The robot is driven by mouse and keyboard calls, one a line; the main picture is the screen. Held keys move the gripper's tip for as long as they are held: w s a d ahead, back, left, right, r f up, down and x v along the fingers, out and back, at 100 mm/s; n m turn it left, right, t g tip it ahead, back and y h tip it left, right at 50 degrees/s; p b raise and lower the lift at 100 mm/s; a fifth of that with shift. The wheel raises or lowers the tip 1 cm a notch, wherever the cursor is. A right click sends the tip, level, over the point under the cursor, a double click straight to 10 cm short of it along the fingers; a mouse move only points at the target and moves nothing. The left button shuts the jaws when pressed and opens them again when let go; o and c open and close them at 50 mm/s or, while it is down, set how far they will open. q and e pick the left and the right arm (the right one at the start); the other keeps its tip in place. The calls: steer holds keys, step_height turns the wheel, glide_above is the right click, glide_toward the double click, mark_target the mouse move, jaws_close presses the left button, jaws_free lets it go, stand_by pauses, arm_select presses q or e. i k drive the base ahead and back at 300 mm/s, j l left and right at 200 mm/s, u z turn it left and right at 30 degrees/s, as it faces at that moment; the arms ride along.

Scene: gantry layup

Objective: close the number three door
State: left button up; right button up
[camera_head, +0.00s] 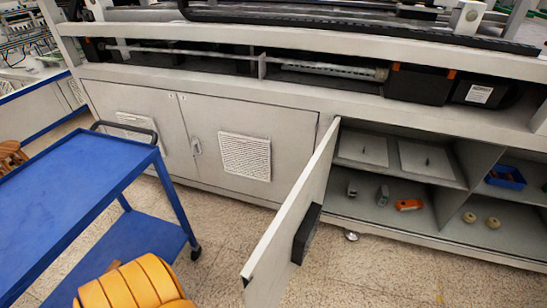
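A grey cabinet door (290,222) stands wide open in the lower middle, swung out from the long grey cabinet. It hinges near the left edge of the open compartment. A black box-shaped part (306,234) sits on its inner side. No number can be read on it. The open compartment (385,212) shows its shelf and floor. Two closed doors, one at left (150,100) and one in the middle (235,120), lie flush to the left of it.
A blue cart (75,185) stands at left, near the closed doors. Inside the cabinet are an orange item (409,204), small grey parts (383,195), a blue bin (506,177) and yellowish rings (492,222). A small metal object (352,236) lies below the opening. Speckled floor is free around the door.

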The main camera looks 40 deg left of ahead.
mark_target(266, 275)
steer(key=k+j, duration=0.1)
steer(key=j, duration=0.4)
steer(key=j+z, duration=0.1)
steer(key=j, duration=0.35)
steer(key=k+j, duration=0.15)
steer(key=j, duration=0.3)
steer(key=k+j, duration=0.1)
steer(key=j, duration=0.4)
steer(key=z, duration=0.05)
